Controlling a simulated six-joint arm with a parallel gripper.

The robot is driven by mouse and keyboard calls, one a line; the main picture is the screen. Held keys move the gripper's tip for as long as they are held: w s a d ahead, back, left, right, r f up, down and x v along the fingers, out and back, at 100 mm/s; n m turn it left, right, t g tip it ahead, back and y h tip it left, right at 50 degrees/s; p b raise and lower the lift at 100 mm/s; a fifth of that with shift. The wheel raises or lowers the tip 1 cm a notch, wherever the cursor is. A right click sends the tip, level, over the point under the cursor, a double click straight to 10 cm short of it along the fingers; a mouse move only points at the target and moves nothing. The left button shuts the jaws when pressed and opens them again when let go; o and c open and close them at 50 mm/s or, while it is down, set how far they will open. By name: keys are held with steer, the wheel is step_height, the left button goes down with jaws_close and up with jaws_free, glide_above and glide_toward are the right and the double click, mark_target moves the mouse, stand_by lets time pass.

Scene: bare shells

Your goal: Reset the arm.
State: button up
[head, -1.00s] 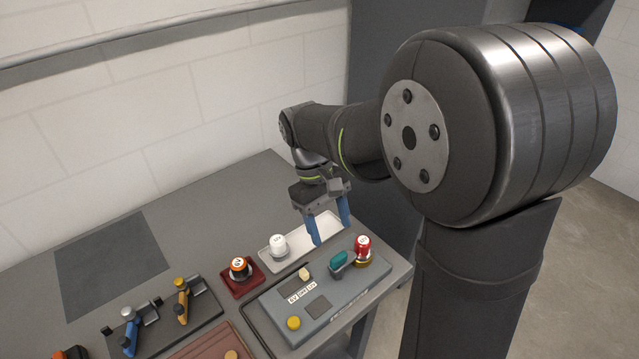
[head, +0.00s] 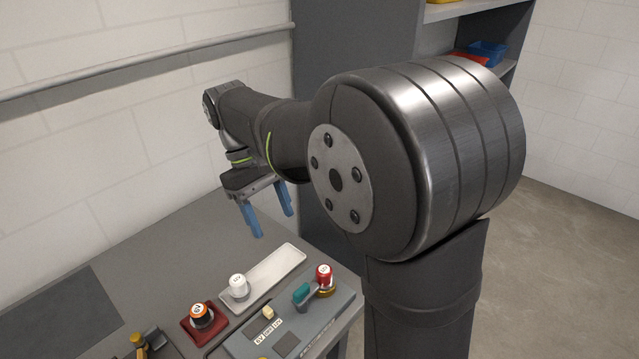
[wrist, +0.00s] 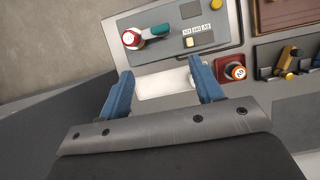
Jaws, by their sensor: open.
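My gripper (head: 270,214) is open with its two blue fingers apart and nothing between them. It hangs in the air above the far part of the table, up and behind the white tray (head: 286,266) in the head view. In the wrist view my gripper (wrist: 163,82) shows both fingers, with part of the white tray (wrist: 160,84) seen beyond and between them.
A white-capped item (head: 238,286) stands at the tray's near end. An orange-topped item (head: 201,314) sits on a red base. A grey panel (head: 318,318) carries a teal handle (head: 302,293) and a red-topped item (head: 324,275). Shelves (head: 500,72) stand behind.

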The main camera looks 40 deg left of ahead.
mark_target(300, 289)
steer(key=x, duration=1.7)
steer(key=shift+d+f, duration=0.15)
steer(key=shift+f, duration=0.05)
steer(key=shift+r, duration=0.1)
